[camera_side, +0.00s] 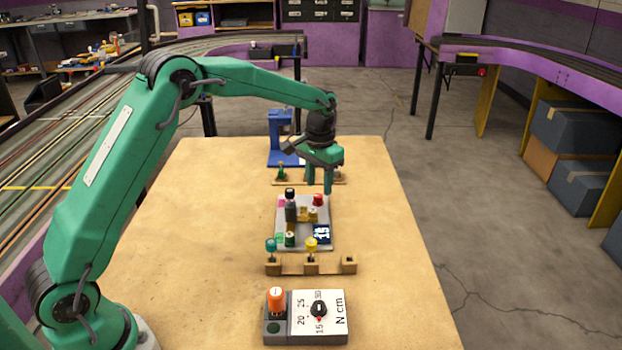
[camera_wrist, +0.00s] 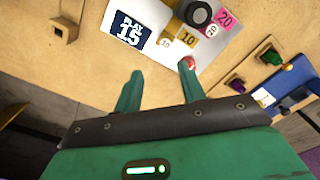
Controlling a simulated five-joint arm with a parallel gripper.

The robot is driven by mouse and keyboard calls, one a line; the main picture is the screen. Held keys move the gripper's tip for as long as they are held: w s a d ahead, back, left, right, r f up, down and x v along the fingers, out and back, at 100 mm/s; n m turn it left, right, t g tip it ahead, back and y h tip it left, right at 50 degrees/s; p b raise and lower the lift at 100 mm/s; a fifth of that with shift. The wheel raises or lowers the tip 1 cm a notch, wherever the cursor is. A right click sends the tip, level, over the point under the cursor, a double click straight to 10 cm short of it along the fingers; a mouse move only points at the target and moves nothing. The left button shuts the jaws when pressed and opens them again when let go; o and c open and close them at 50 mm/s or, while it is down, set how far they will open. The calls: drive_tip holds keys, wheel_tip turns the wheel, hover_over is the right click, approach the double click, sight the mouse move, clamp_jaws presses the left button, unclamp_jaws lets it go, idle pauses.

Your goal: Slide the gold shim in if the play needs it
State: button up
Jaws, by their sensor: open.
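A display (camera_wrist: 129,29) on the plate reads PLAY 15. A red knob (camera_side: 318,199) sits just beyond the fingertips. Near it are gold-coloured pieces (camera_side: 306,213) and a dark, black-topped post (camera_side: 290,207). A piece with a yellow-gold knob (camera_side: 311,243) stands in the middle of the near wooden rack (camera_side: 291,267); I cannot tell for certain which gold piece is the shim.
A teal-knobbed piece (camera_side: 271,244) stands left in the near rack, whose right holder (camera_side: 348,264) looks empty. A torque dial unit (camera_side: 328,323) with an orange cap is in front. A blue stand (camera_side: 279,140) and another rack are behind. Both table sides are clear.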

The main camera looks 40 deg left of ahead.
drive_tip(key=s+r+t, duration=0.3)
drive_tip(key=s+r, duration=1.3)
drive_tip(key=s, duration=0.3)
drive_tip(key=shift+s+d+r, duration=0.15)
drive_tip(key=shift+d+r, duration=0.05)
drive_tip(key=shift+d, duration=0.2)
idle(0.4)
